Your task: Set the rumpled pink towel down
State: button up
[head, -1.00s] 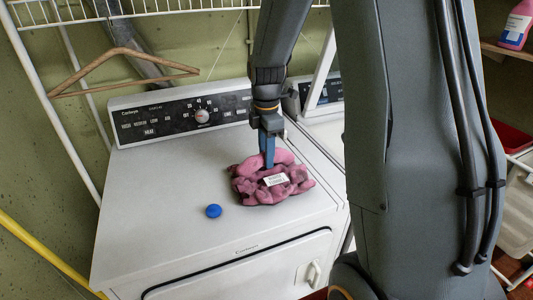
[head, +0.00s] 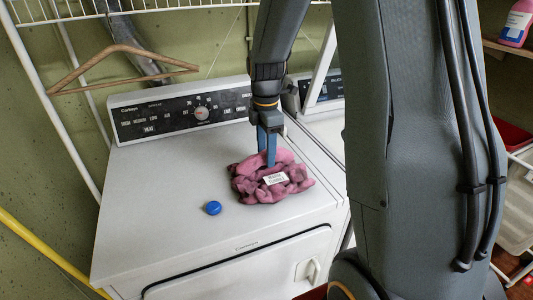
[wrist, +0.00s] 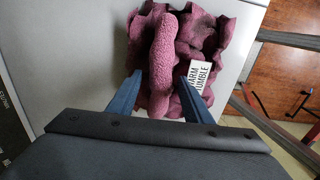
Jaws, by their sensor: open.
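The rumpled pink towel (head: 290,187) lies in a heap on top of the white dryer (head: 160,200), near its right edge. A white label shows on the towel; the towel also shows in the wrist view (wrist: 205,40). My gripper (head: 268,162) points down at the towel's back part. In the wrist view my gripper's blue fingers (wrist: 160,90) are spread apart, with a fold of towel between them and space beside it. The fingertips are low at the towel; whether they touch it I cannot tell.
A blue cap-like object (head: 213,208) sits on the dryer left of the towel. The control panel (head: 180,112) rises at the back. A wooden hanger (head: 120,65) hangs from the wire shelf (head: 180,10). The dryer top's left side is clear.

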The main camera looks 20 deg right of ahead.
notch_tip(320, 180, up, 11)
jog(key=b, duration=0.3)
jog(key=s+a+f+m, duration=0.1)
jog(key=s+f+m, duration=0.1)
jog(key=m, duration=0.1)
jog(key=s+a+f+m, duration=0.1)
jog(key=s+f+m, duration=0.2)
jog(key=s+a+f+m, duration=0.2)
jog(key=m, duration=0.1)
jog(key=shift+s+f+t, duration=0.2)
jog(key=shift+s+t, duration=0.05)
jog(key=shift+t, duration=0.15)
jog(key=s+f+m, duration=0.1)
jog(key=s+m, duration=0.1)
jog(key=s+a+f+m, duration=0.1)
jog(key=s+f+m, duration=0.1)
jog(key=s+m, duration=0.1)
jog(key=s+a+f+m, duration=0.1)
jog(key=s+f+m, duration=0.1)
jog(key=m, duration=0.1)
jog(key=shift+s+a+f+t, duration=0.15)
jog(key=shift+s+a+t, duration=0.05)
jog(key=shift+s+t, duration=0.15)
jog(key=shift+s+f+m, duration=0.2)
jog(key=shift+s+m, duration=0.05)
jog(key=shift+m, duration=0.25)
jog(key=shift+f, duration=0.15)
